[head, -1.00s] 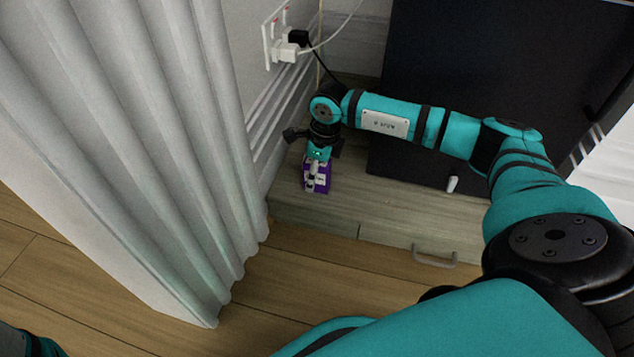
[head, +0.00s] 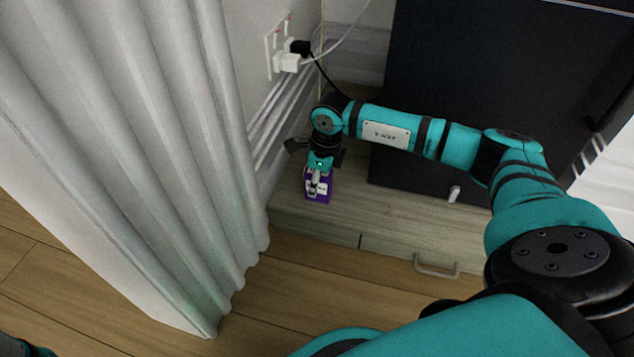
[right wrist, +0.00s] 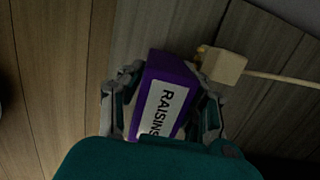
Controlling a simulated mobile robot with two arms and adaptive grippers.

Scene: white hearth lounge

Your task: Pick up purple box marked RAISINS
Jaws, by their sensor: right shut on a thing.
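The purple box (head: 319,194) with a white label is at the left end of the low wooden cabinet. In the right wrist view the purple box (right wrist: 168,97) shows its label reading RAISINS. My right gripper (head: 318,183) reaches down over it. In the right wrist view my right gripper (right wrist: 165,105) has a finger on either side of the box and is shut on it. I cannot tell whether the box's underside touches the cabinet top. My left gripper is not in view; only a bit of teal shows in the lower left corner of the head view.
The low wooden cabinet (head: 390,217) has a drawer handle (head: 436,266). A large black screen (head: 480,80) stands behind my right arm. A pale curtain (head: 130,130) hangs at the left. A wall outlet with plugs (head: 287,58) and cables is behind the gripper. A small white object (head: 454,193) stands on the cabinet.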

